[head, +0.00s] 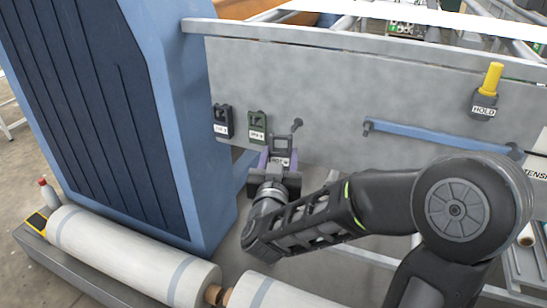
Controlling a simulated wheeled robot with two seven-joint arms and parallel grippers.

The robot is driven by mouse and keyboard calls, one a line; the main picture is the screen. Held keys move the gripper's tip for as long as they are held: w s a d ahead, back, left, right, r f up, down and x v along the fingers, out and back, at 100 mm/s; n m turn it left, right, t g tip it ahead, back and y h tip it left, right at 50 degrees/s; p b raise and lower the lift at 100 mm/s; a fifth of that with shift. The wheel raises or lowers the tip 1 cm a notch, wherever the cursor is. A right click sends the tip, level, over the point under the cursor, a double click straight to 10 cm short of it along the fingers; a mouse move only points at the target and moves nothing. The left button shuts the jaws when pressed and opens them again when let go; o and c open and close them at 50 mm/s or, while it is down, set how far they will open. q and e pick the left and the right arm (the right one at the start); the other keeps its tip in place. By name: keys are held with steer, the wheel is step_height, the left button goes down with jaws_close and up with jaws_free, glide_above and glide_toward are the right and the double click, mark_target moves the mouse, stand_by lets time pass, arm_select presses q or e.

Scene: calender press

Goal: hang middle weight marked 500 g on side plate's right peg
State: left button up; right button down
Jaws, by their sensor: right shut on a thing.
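The grey side plate (330,85) runs across the view. A black weight (222,121) and a dark green weight (257,126) hang on its left part, each with a pale label too small to read. Right of them, a bare dark peg (297,125) sticks out. My right gripper (280,163) is shut on a weight with a dark square loop (282,144) on top and a pale label, unreadable here. The held weight is just below and left of the bare peg. The gripper hides much of its body. My left gripper is not in view.
A blue bar (440,137) is fixed to the plate at right, below a yellow-handled block marked HOLD (485,105). A blue machine column (190,130) stands at left. White rolls (130,256) lie in front. A small bottle (49,193) stands at far left.

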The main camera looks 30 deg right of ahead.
steer(key=shift+w+d+r, duration=0.1)
steer(key=shift+r, duration=0.25)
steer(key=shift+s+a+r, duration=0.1)
steer(key=shift+s+a, duration=0.1)
steer(key=shift+d, duration=0.15)
steer(key=shift+w, duration=0.1)
steer(key=shift+w+d+f, duration=0.2)
steer(key=shift+w+d, duration=0.25)
steer(key=shift+d, duration=0.25)
steer(key=shift+w+d+f+b, duration=0.3)
steer(key=shift+w+d, duration=0.45)
steer(key=shift+d, duration=0.35)
steer(key=shift+w+d+f+b, duration=0.15)
steer(key=shift+w+d+b, duration=0.2)
steer(key=shift+w+d, duration=0.6)
steer(key=shift+w+d+f+b, duration=0.3)
steer(key=shift+w+d, duration=0.3)
steer(key=shift+d, duration=0.65)
